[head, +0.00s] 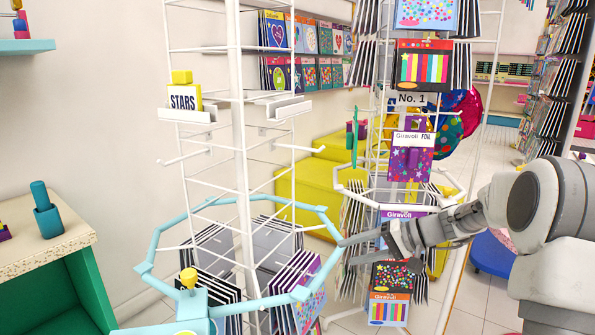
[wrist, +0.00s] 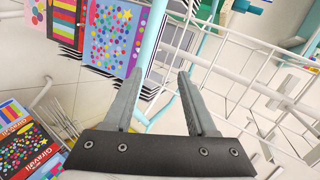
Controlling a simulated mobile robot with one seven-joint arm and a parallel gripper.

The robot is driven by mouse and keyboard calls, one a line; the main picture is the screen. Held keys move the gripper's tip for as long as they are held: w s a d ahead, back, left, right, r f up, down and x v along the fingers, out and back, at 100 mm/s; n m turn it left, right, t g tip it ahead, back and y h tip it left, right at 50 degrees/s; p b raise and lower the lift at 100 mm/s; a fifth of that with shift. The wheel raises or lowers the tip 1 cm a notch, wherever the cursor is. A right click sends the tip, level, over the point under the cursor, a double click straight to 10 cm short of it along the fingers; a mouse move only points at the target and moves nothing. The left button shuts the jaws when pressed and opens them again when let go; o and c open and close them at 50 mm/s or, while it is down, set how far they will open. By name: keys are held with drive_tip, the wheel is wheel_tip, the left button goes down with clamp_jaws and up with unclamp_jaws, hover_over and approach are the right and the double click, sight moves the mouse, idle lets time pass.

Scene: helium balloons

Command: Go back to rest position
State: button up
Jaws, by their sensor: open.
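My gripper (head: 345,252) reaches in from the right in the head view, in front of the card rack. It is open, with nothing between its two fingers. In the wrist view my gripper (wrist: 160,85) shows both grey fingers spread apart, with rack wires and pale floor beyond. A dotted card packet (wrist: 114,37) hangs on the rack near the left finger in the wrist view. In the head view, packets labelled Giravoli (head: 390,309) hang just below my gripper.
A white wire rack (head: 243,150) with a light blue ring (head: 147,243) stands left of my gripper. A "STARS" sign (head: 185,99) sits on it. A green cabinet (head: 90,285) is at the lower left. Yellow boxes (head: 318,205) stand behind. Tiled floor shows at the lower right.

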drive_tip(key=s+r+n+h, duration=0.15)
drive_tip(key=s+h, duration=0.25)
drive_tip(key=s, duration=0.7)
drive_tip(key=s+r+t+h, duration=0.1)
drive_tip(key=s+r+h, duration=0.2)
drive_tip(key=s, duration=0.8)
drive_tip(key=s+r+n+h, duration=0.15)
drive_tip(key=s+h, duration=0.25)
drive_tip(key=s, duration=0.6)
wheel_tip(320, 180, up, 28)
drive_tip(key=p, duration=2.7)
drive_tip(key=shift+s+d+m+p, duration=0.2)
drive_tip(key=shift+d+m+p, duration=0.1)
drive_tip(key=shift+d, duration=0.05)
